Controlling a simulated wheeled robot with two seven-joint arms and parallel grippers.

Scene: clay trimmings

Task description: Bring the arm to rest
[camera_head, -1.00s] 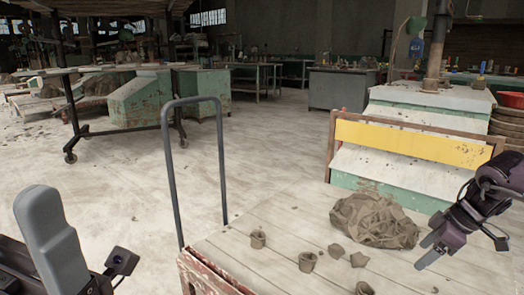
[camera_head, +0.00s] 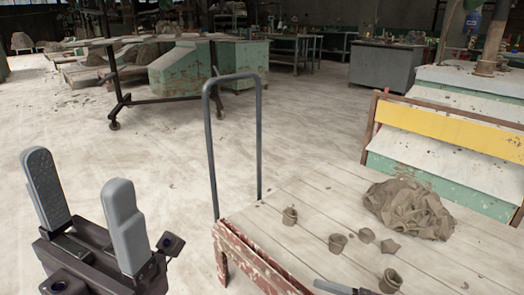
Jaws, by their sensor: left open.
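My left gripper (camera_head: 85,212) is at the lower left of the head view, its two grey fingers pointing up and spread wide with nothing between them. It is over the floor, left of the wooden cart (camera_head: 290,245), and apart from it. Of my right gripper, only a grey fingertip and a dark part (camera_head: 335,288) show at the bottom edge, over the cart. The rest is out of frame, so its opening cannot be told.
On the cart lie a crumpled brown clay heap (camera_head: 408,208), small clay pots (camera_head: 338,243) and a star-shaped clay piece (camera_head: 390,246). The cart's upright grey handle (camera_head: 208,150) stands right of my left gripper. Open floor (camera_head: 150,180) lies behind.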

